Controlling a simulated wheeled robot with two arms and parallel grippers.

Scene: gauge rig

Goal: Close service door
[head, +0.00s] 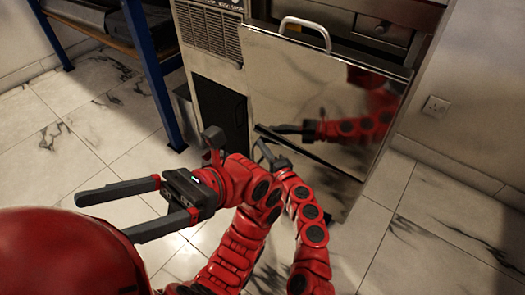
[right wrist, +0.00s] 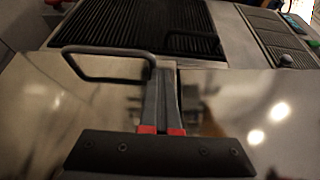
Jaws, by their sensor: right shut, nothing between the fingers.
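The service door (head: 300,95) is a mirror-like metal panel on the front of the machine, with a silver loop handle (head: 306,27) at its top. Its top edge stands out from the machine, leaving a dark gap behind. My right gripper (head: 262,148) is shut and empty in front of the door's lower left part. Whether it touches the door cannot be told. The right wrist view shows its closed fingers (right wrist: 162,115) over a shiny surface, beside a dark loop handle (right wrist: 108,65). My left gripper (head: 102,216) is open and empty, at the lower left, away from the door.
A vented panel (head: 208,32) and a dark recess (head: 220,112) are left of the door. A blue-legged bench (head: 150,70) stands further left. A wall socket (head: 436,107) is on the right wall. Tiled floor is open at left and lower right.

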